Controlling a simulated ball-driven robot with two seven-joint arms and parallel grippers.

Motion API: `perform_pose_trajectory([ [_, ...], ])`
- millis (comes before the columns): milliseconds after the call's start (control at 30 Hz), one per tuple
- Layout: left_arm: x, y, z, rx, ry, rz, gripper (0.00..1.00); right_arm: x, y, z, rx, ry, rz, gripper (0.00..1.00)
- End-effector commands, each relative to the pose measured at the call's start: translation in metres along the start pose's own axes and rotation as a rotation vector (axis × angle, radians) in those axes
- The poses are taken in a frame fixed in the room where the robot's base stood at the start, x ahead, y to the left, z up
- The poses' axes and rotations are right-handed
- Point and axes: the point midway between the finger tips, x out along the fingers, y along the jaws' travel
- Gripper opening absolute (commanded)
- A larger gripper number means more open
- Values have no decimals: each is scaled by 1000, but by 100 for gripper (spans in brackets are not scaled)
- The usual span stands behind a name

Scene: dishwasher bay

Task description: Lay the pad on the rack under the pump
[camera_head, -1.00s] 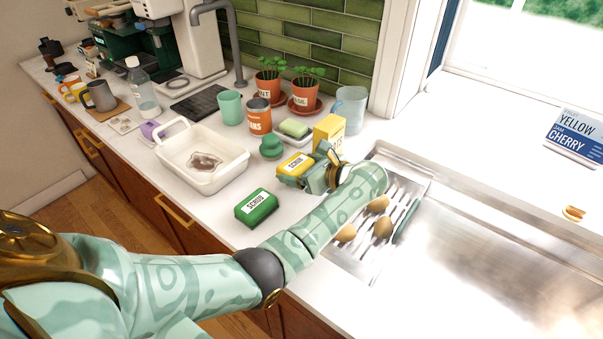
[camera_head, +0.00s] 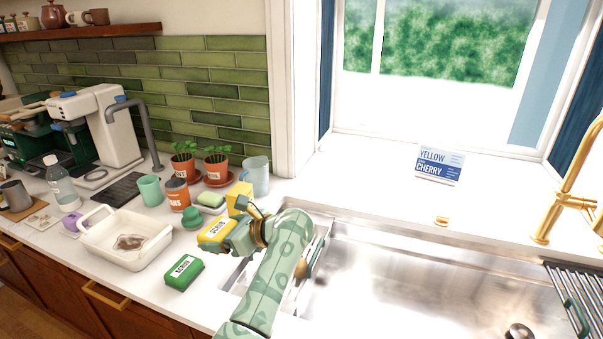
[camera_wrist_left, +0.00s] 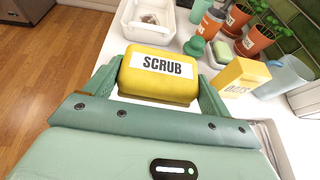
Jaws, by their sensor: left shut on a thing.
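My left gripper (camera_head: 232,238) is shut on a yellow pad (camera_head: 214,231) labelled SCRUB, above the counter left of the sink. In the left wrist view the yellow pad (camera_wrist_left: 160,85) sits level between the two green fingers. A green pad (camera_head: 184,273), also labelled SCRUB, lies on the counter in front. A dark barred rack (camera_head: 560,284) lies over the sink's right side, cut by the picture edge, with a green item on it. I cannot make out a pump for certain. My right gripper is out of view.
A gold tap (camera_head: 566,190) stands behind the sink (camera_head: 420,275). A sign (camera_head: 440,165) reading YELLOW and CHERRY stands on the sill. A white tub (camera_head: 105,238), potted plants (camera_head: 217,168), a yellow box (camera_head: 240,197) and a clear jug (camera_head: 257,175) crowd the counter.

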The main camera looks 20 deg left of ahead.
Motion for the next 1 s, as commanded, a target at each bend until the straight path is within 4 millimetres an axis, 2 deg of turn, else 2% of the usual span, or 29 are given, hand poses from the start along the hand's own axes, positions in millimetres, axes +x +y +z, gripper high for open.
perform_pose_trajectory([
  [167,0,-1,-5,29,-3,-66,61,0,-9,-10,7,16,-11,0],
  [267,-12,-11,1,87,-5,-225,61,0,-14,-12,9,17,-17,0],
  [367,-35,-20,17,178,-7,-448,61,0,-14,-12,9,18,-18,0],
  [500,-83,-23,50,320,-5,-814,61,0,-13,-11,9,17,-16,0],
  [667,-137,-6,88,445,-5,-1122,61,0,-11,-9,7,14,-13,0],
  [733,-160,9,103,489,-7,-1225,61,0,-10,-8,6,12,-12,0],
  [800,-174,22,111,520,-8,-1280,61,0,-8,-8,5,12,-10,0],
  [900,-185,39,116,541,-6,-1315,61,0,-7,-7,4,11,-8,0],
  [1000,-180,44,105,545,2,-1311,61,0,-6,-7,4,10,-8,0],
])
